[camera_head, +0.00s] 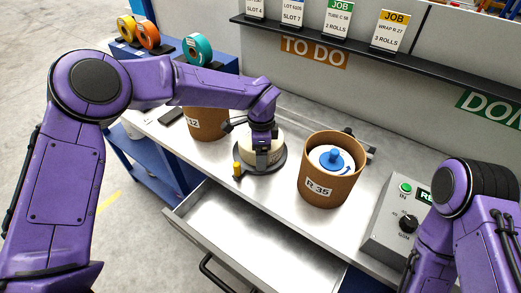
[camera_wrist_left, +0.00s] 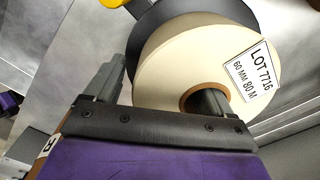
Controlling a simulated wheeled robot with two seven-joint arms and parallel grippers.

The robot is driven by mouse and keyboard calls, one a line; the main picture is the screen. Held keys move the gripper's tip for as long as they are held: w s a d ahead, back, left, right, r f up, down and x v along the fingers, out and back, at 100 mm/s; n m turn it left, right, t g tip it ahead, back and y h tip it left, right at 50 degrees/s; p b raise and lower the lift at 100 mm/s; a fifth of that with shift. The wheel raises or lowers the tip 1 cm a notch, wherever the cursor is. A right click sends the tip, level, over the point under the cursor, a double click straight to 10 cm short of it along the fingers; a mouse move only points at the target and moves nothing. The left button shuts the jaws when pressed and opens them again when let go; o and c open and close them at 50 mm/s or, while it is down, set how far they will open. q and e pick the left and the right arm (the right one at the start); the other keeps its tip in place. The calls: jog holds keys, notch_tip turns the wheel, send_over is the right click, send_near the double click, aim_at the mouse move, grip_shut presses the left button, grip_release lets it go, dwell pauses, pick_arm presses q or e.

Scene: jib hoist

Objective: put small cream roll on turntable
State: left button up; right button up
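The small cream roll (camera_head: 262,153) lies flat on the dark round turntable (camera_head: 279,164) on the bench. The wrist view shows the roll (camera_wrist_left: 165,66) close up, with a "LOT 7716, 60 MM 80 M" label on its top. The turntable's dark disc (camera_wrist_left: 150,28) shows beyond the roll's upper left side. My left gripper (camera_head: 262,140) is down at the roll. In the wrist view one finger stands in the roll's core and the other outside its rim, with visible gaps, so the gripper looks open. My right arm shows at the right; its gripper is not discernible.
A brown tub marked R 35 (camera_head: 318,187) with a blue-knobbed roll inside stands right of the turntable. Another brown tub (camera_head: 205,124) stands behind left. A yellow knob (camera_head: 237,169) is at the turntable's edge. An open, empty drawer (camera_head: 235,220) juts out in front. A control box (camera_head: 385,235) stands right.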

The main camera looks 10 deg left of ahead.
pick_arm(q)
jog(key=shift+r+p, duration=0.35)
notch_tip(320, 180, up, 10)
jog(key=b, duration=0.2)
jog(key=shift+r+b, duration=0.2)
jog(key=shift+b, duration=0.2)
jog(key=shift+r, duration=0.6)
